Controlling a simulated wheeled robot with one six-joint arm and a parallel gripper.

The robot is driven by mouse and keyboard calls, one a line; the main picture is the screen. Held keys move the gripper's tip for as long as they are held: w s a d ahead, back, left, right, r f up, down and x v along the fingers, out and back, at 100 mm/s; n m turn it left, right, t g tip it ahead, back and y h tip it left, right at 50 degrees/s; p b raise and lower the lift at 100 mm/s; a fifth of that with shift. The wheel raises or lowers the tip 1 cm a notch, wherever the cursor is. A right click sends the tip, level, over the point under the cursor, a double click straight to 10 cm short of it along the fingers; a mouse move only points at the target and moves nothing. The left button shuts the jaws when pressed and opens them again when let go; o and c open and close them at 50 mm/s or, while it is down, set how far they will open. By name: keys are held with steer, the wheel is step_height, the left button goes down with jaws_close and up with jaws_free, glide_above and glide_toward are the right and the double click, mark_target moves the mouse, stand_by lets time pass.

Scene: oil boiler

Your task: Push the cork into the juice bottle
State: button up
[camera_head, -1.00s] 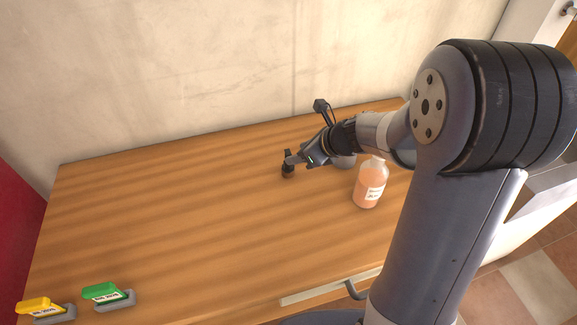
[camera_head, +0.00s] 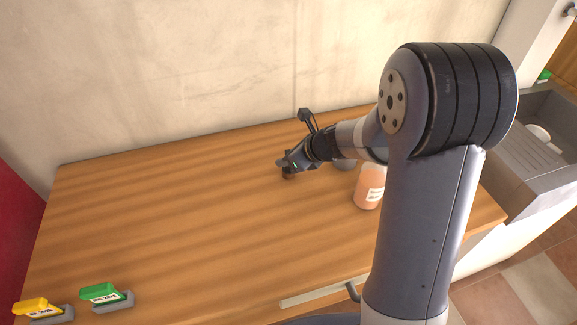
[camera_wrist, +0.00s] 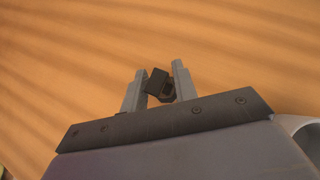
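The juice bottle (camera_head: 369,188) stands upright on the wooden counter, with orange juice inside and a white label. My arm hides part of its right side and its top is hard to make out. A small dark piece, which looks like the cork (camera_head: 288,175), is on the counter to the left of the bottle. My gripper (camera_head: 284,165) is low over it. In the wrist view the dark piece (camera_wrist: 159,85) sits between my two fingers (camera_wrist: 160,72), which are apart. It is turned at an angle to them, and a firm hold does not show.
A greyish round object (camera_head: 345,162) stands behind the bottle, partly hidden by my arm. The counter (camera_head: 180,220) between is clear. A sink (camera_head: 535,165) is at the right.

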jaws_close()
step_height(320, 180, up, 28)
steer(key=p, duration=0.7)
steer(key=s+d+f, duration=0.1)
steer(key=s+d, duration=0.2)
steer(key=d, duration=0.3)
steer(key=s+d+f, duration=0.1)
steer(key=s+d, duration=0.2)
steer(key=d, duration=0.4)
steer(key=s+d+f+p, duration=0.1)
steer(key=s+d, duration=0.1)
steer(key=d, duration=0.5)
steer(key=shift+s, duration=0.4)
steer(key=shift+d, duration=0.1)
